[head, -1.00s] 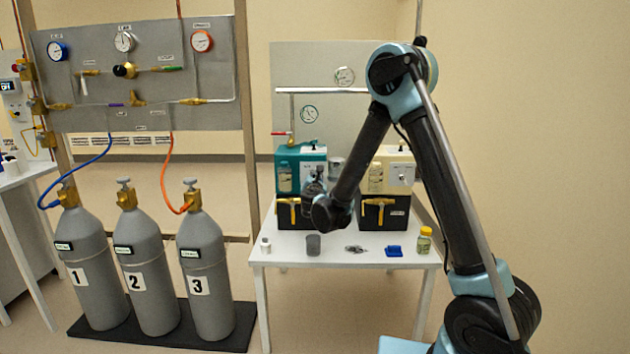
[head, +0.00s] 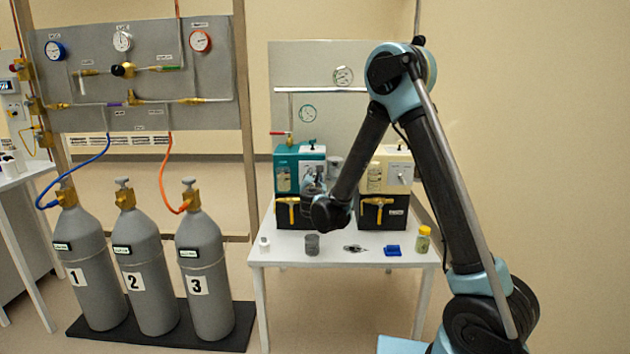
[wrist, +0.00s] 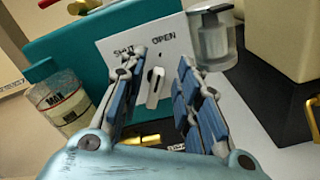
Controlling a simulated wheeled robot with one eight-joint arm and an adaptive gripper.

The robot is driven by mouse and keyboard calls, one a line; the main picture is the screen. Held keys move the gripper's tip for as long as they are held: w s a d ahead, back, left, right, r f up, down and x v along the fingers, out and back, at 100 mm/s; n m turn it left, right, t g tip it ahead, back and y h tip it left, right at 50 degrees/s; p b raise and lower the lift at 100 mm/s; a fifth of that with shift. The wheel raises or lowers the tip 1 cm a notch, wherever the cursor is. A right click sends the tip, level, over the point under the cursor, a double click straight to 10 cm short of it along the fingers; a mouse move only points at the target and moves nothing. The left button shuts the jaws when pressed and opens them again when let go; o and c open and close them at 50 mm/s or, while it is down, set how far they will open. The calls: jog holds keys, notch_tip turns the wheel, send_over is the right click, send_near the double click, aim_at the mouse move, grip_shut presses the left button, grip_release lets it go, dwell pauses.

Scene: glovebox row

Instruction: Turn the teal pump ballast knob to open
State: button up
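The teal pump (head: 287,166) stands at the back left of the white table in the head view. In the wrist view the teal pump (wrist: 70,48) has a white plate (wrist: 120,40) marked SHUT at left and OPEN at right. Its pale ballast knob (wrist: 154,86) is a bar, near upright and leaning slightly right at the top; a dark dot sits on the plate above it. My gripper (wrist: 157,90) is open, with its two blue-padded fingers on either side of the knob and a gap on both sides. In the head view my gripper (head: 313,186) is in front of the pump.
A cream pump (head: 377,172) stands to the right. A clear jar (wrist: 212,38) is close to the right finger, and a labelled bottle (wrist: 62,100) is at left.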

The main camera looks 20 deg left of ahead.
jog(key=v, duration=1.2)
dwell(0.3)
jog(key=w+d+r+m+g+h, duration=0.1)
jog(key=d+m+g+h, duration=0.45)
jog(key=d, duration=0.95)
jog(key=w+d+r+m+t+h, duration=0.1)
jog(key=w+d+m+h, duration=0.1)
jog(key=d+m, duration=0.9)
jog(key=s+d+f+m+g, duration=0.1)
jog(key=s+d+m+g, duration=0.15)
jog(key=s+d, duration=0.45)
jog(key=s+d+f+m+g, duration=0.1)
jog(key=s+d+m+g, duration=0.15)
jog(key=d, duration=0.75)
jog(key=s+d+f+m+g+y, duration=0.1)
jog(key=s+f+m+g, duration=0.1)
jog(key=s, duration=0.5)
jog(key=s+d+f+m+g+y, duration=0.1)
jog(key=s+d+f+m+g, duration=0.1)
jog(key=s+m, duration=0.3)
jog(key=s+d+f+m+g+y, duration=0.1)
jog(key=s+f+m+g, duration=0.1)
jog(key=s, duration=0.9)
jog(key=shift+d+f+m, duration=0.4)
jog(key=shift+f+m, duration=0.45)
jog(key=shift+m, duration=0.1)
jog(key=shift+y, duration=0.25)
